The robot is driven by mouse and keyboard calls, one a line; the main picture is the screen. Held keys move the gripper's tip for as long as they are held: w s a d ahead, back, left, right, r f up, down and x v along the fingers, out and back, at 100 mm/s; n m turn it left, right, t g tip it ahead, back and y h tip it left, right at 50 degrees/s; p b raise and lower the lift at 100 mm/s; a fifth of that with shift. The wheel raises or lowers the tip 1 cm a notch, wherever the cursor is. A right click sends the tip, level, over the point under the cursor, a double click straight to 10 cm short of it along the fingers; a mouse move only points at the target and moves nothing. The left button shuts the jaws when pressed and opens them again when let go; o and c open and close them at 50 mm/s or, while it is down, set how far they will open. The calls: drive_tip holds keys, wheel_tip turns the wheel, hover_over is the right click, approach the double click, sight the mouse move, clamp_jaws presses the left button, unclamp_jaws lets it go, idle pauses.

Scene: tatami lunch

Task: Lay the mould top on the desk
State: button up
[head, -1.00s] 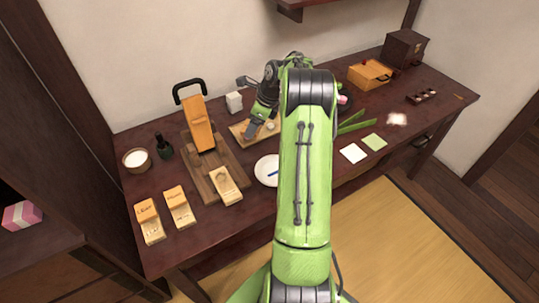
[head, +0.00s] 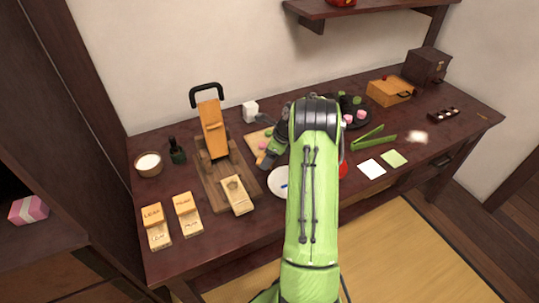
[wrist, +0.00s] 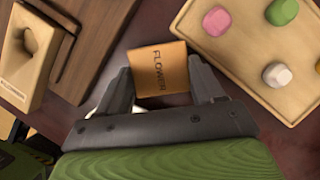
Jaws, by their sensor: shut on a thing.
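The mould top is an orange-brown wooden block marked FLOWER (wrist: 158,72). In the wrist view it sits between the two fingers of my gripper (wrist: 160,85), which is shut on it. Dark red desk surface shows around it; its height above the desk is hard to tell. In the head view my gripper (head: 266,160) is at the front of the sweets tray, and the block is hidden or too small to make out. A pale mould base with a hollow (head: 237,195) lies on the wooden board; it also shows in the wrist view (wrist: 15,85).
The desk (head: 235,235) holds a press (head: 212,130), a tray of coloured sweets (wrist: 240,70), a white plate (head: 276,184), two other moulds (head: 155,226) (head: 188,214) and green tongs (head: 372,140). Bare desk lies along the front edge.

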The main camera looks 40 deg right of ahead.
drive_tip(key=shift+f, duration=0.2)
drive_tip(key=o, duration=1.1)
drive_tip(key=w+p+v, duration=0.1)
drive_tip(key=p+v, duration=0.3)
drive_tip(key=v, duration=0.9)
drive_tip(key=s+a+r+n+h, duration=0.1)
drive_tip(key=a+r+n, duration=0.55)
drive_tip(key=a, duration=0.25)
drive_tip(key=s+a+r+n, duration=0.1)
drive_tip(key=a+r+n, duration=0.5)
drive_tip(key=a, duration=0.4)
drive_tip(key=s+a+r+n+h, duration=0.1)
drive_tip(key=s+a+r+n, duration=0.4)
drive_tip(key=s+a+n, duration=0.3)
drive_tip(key=s+a+f+n+t, duration=0.1)
drive_tip(key=s+a+f+n, duration=0.1)
drive_tip(key=s+a+n, duration=0.4)
drive_tip(key=s+n, duration=0.3)
drive_tip(key=s, duration=0.3)
drive_tip(key=shift+f+n+t, duration=0.3)
drive_tip(key=shift+f+n, duration=0.05)
